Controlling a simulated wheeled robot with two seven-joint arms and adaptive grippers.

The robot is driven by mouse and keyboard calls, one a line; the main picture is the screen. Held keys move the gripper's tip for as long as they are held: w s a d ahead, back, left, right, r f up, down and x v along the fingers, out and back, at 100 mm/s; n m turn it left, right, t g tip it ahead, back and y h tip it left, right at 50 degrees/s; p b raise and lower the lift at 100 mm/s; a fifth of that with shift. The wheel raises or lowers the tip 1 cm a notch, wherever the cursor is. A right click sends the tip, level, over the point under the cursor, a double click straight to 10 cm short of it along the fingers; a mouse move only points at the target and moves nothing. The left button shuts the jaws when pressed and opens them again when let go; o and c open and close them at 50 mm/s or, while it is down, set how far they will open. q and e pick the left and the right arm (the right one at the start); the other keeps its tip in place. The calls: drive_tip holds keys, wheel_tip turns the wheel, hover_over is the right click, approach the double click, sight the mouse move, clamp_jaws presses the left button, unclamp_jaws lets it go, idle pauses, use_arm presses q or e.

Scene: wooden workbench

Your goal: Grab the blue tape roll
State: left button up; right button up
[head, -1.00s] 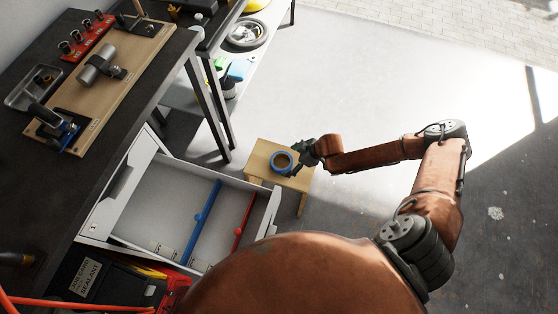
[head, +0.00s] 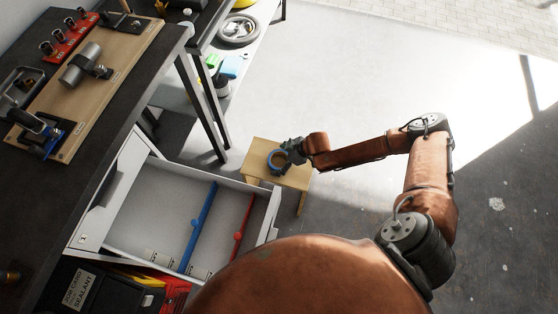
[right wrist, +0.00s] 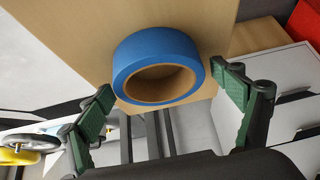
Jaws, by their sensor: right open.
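The blue tape roll (head: 271,165) lies on a small wooden stool (head: 292,182) beside the open drawer. In the right wrist view the blue tape roll (right wrist: 142,51) shows its brown cardboard core, and the wooden top (right wrist: 85,28) is behind it. My right gripper (head: 281,156) is at the roll in the head view. In the right wrist view its green-padded fingers (right wrist: 162,83) are spread wide, one on each side of the roll, with nothing gripped. Whether a finger touches the roll cannot be told. My left gripper is not in view.
An open white drawer (head: 150,210) holds a blue bar (head: 200,222) and a red bar (head: 243,225), close to the stool's left. A dark workbench (head: 125,100) with tools stands at left. Floor right of the stool is clear.

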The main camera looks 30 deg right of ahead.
drive_tip(key=shift+c, duration=0.5)
drive_tip(key=c, duration=1.1)
drive_tip(key=shift+c, duration=0.6)
drive_tip(key=shift+r, duration=0.15)
